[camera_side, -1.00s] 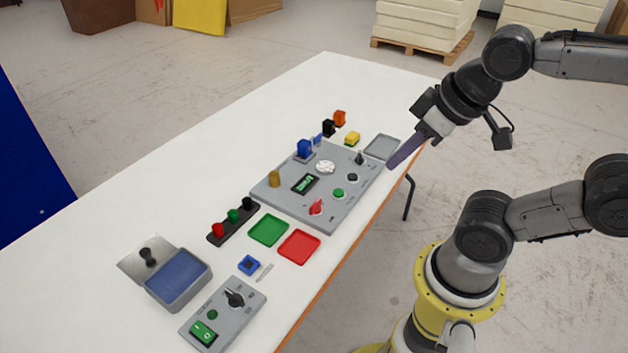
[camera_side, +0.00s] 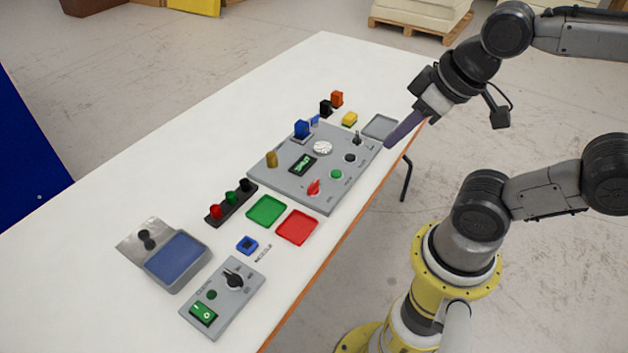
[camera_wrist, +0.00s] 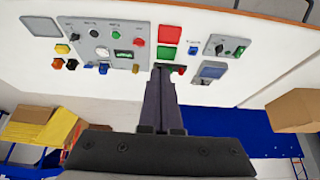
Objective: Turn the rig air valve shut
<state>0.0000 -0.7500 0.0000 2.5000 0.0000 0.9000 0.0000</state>
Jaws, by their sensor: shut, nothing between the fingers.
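A grey control panel (camera_side: 290,190) lies on the white table. The red handle also shows in the wrist view (camera_wrist: 140,42). My gripper (camera_side: 388,146) is shut and empty. In the side view its tip appears by the panel's right corner, apart from the red handle; its height above the table is hard to tell. In the wrist view the closed fingers (camera_wrist: 161,72) reach toward the panel's edge.
The panel also carries a green display (camera_side: 303,165), a white dial (camera_side: 322,148) and several buttons. Green (camera_side: 265,210) and red (camera_side: 297,228) trays lie in front. A smaller panel with a black selector (camera_side: 233,278) is nearest the side camera. The far left tabletop is clear.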

